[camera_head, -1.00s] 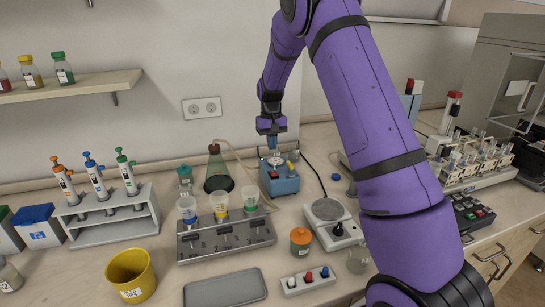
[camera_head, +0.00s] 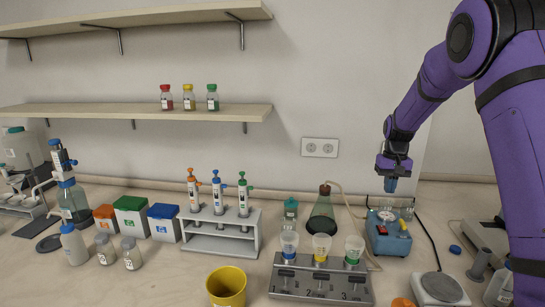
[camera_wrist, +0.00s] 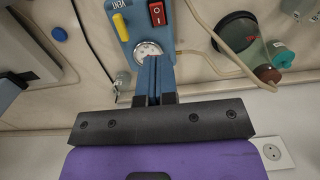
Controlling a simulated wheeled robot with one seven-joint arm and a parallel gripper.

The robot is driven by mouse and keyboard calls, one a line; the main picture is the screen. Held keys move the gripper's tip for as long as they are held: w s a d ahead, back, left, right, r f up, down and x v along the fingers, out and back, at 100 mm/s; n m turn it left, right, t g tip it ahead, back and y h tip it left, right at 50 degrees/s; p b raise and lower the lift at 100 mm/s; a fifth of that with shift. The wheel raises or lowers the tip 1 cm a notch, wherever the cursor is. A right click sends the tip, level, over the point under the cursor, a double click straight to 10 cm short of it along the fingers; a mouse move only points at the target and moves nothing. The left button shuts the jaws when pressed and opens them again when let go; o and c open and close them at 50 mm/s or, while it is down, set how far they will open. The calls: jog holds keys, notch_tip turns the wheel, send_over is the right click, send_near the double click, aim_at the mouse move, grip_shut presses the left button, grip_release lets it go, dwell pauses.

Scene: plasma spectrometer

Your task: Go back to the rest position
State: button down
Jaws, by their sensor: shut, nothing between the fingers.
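My gripper (camera_head: 391,184) is at the right in the head view, above the blue pump box (camera_head: 388,236) at the back of the bench. Its blue fingers point down and are together with nothing between them. In the wrist view my gripper (camera_wrist: 154,62) shows its fingers side by side, in front of the blue box (camera_wrist: 140,18) with its round dial, red switch and yellow lever. I cannot tell from these views how large the gap between fingertips and box is.
A flask (camera_head: 321,217) with a hose stands left of the box. A rack with three cups (camera_head: 320,284), a pipette stand (camera_head: 222,240), a yellow cup (camera_head: 227,287) and a hot plate (camera_head: 441,289) stand on the bench. Shelves (camera_head: 140,112) hang on the wall at left.

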jog(key=s+a+r+n+t, duration=0.1)
jog(key=s+a+r+t, duration=0.15)
jog(key=s+r, duration=0.7)
jog(key=s+a+r+t, duration=0.1)
jog(key=s+a+r, duration=0.3)
jog(key=s+r, duration=0.5)
jog(key=s+a+n+t, duration=0.1)
jog(key=s+a+t, duration=0.2)
jog(key=s, duration=1.9)
jog(key=m+g, duration=0.8)
jog(key=m, duration=1.2)
send_over(384, 229)
jog(key=w, duration=0.3)
jog(key=w+x, duration=0.2)
jog(key=x, duration=0.7)
jog(key=w+f+x, duration=0.1)
jog(key=w+x, duration=0.1)
jog(key=x, duration=0.7)
jog(key=shift+t, duration=0.25)
jog(key=s+f, duration=0.1)
jog(key=f, duration=0.3)
jog(key=s+f, duration=0.1)
jog(key=f, duration=0.7)
jog(key=shift+s+d+f, duration=0.2)
jog(key=shift+s+f, duration=0.15)
jog(key=shift+s, duration=0.05)
jog(key=shift+f, duration=0.1)
